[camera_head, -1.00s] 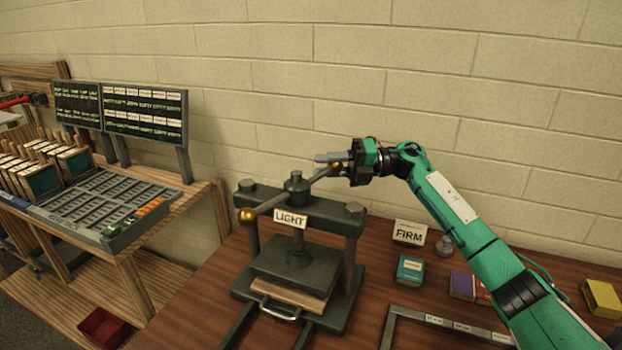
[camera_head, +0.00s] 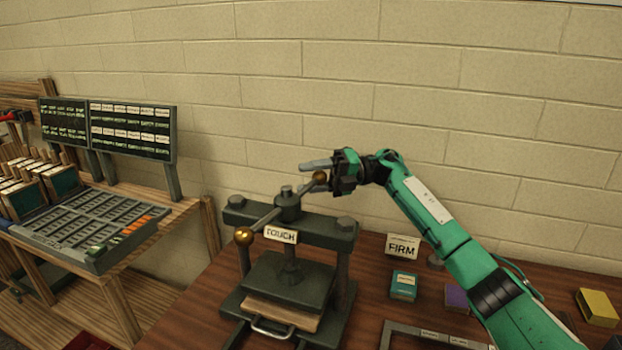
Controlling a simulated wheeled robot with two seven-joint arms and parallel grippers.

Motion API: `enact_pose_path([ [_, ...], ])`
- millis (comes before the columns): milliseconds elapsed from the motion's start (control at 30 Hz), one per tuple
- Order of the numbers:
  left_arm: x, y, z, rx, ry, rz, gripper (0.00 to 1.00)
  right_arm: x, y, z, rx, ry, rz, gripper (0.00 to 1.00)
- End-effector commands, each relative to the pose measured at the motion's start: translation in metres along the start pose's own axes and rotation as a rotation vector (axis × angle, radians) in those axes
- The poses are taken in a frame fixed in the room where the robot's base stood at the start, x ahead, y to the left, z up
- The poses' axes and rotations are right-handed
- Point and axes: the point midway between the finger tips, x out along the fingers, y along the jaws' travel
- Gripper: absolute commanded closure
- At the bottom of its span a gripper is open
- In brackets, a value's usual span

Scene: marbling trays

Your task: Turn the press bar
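A brass ball (camera_head: 244,236) caps the near left end; another brass ball (camera_head: 320,177) caps the far right end. A label on the press front reads TOUCH (camera_head: 281,236). My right gripper (camera_head: 316,168) is at the far right ball, one grey finger reaching left behind it. My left gripper is out of view.
A FIRM card (camera_head: 402,246), a teal box (camera_head: 403,285) and a yellow box (camera_head: 597,307) are on the table right of the press. A grey frame (camera_head: 430,335) lies in front. The brick wall is close behind. A slotted tray (camera_head: 85,228) and dark boards stand left.

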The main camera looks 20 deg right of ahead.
Motion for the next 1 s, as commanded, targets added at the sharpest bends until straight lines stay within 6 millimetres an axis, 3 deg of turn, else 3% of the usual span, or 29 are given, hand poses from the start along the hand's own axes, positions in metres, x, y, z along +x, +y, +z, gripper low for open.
enact_pose_path([
  [333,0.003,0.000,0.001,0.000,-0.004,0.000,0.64,-0.009,-0.002,-0.001,0.001,0.002,-0.002,0.48],
  [467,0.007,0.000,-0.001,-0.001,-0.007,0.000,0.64,-0.032,-0.003,-0.001,0.001,0.000,-0.002,0.48],
  [733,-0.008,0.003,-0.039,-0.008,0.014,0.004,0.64,-0.089,-0.002,0.000,0.000,-0.002,-0.002,0.48],
  [1000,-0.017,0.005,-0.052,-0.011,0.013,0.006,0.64,-0.118,-0.001,0.001,0.000,0.001,0.000,0.48],
])
